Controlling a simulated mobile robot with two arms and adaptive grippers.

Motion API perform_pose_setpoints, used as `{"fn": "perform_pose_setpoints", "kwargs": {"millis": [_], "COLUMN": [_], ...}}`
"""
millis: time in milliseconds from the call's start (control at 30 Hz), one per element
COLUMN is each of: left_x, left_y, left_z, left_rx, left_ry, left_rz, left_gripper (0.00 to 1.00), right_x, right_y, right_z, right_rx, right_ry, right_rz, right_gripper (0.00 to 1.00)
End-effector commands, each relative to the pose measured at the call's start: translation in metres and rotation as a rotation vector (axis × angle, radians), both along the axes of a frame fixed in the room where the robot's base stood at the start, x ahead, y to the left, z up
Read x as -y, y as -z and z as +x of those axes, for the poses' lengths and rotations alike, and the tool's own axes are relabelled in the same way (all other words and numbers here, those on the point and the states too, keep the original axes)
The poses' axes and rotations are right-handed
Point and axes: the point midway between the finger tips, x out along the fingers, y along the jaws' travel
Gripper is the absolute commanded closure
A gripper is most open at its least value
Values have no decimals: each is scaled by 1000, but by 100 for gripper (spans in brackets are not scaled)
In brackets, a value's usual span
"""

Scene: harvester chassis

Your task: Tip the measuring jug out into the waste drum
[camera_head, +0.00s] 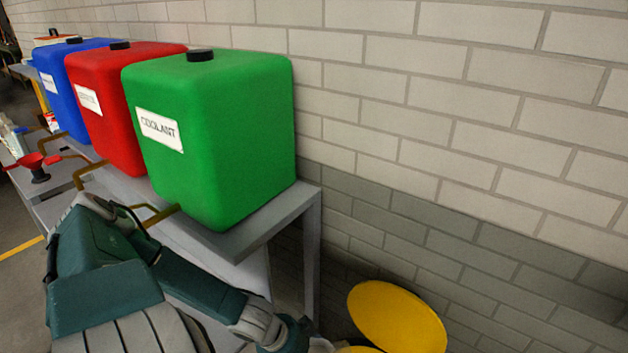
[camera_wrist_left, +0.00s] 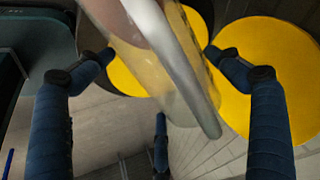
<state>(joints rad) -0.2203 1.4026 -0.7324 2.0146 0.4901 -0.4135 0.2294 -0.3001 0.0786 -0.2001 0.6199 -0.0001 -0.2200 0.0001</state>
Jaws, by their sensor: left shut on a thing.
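My left gripper (camera_wrist_left: 158,58) is shut on the clear measuring jug (camera_wrist_left: 185,85), whose wall and pale edge cross the upper middle of the left wrist view. The jug looks tilted; whether it holds liquid I cannot tell. Yellow of the waste drum (camera_wrist_left: 128,80) shows behind the jug in that view, with a round yellow lid (camera_wrist_left: 275,75) to its right. In the head view the lid (camera_head: 397,318) stands tilted near the wall, and only a sliver of the drum (camera_head: 358,350) shows at the bottom edge. The left gripper and jug are out of or barely in the head view.
A grey bench (camera_head: 255,232) along the brick wall carries a green coolant tank (camera_head: 225,135), a red tank (camera_head: 125,130) and a blue tank (camera_head: 65,85). Brass spouts (camera_head: 90,170) stick out in front.

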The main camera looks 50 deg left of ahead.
Motion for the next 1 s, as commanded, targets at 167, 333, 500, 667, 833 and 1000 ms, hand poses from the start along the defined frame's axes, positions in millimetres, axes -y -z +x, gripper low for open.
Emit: {"fn": "perform_pose_setpoints", "kwargs": {"millis": [167, 333, 500, 667, 833, 1000], "left_x": [4, 8, 14, 19, 24, 28], "left_y": [9, 17, 26, 34, 25, 21], "left_z": [4, 6, 10, 14, 19, 22], "left_rx": [-38, -99, -159, -214, -270, -323], "left_ry": [-1, -1, 1, 3, 2, 2], "left_rz": [52, 121, 193, 261, 331, 396], "left_gripper": [47, 47, 47, 47, 47, 47], "right_x": [0, 0, 1, 1, 1, 1], "right_y": [17, 24, 28, 29, 11, -1], "right_z": [0, 0, 0, 0, 0, 0], "right_rx": [0, 0, 0, 0, -1, 0], "right_ry": [0, 0, 0, 0, 0, 0], "right_rz": [0, 0, -1, -1, -1, -2], "right_gripper": [72, 72, 72, 72, 72, 72]}}
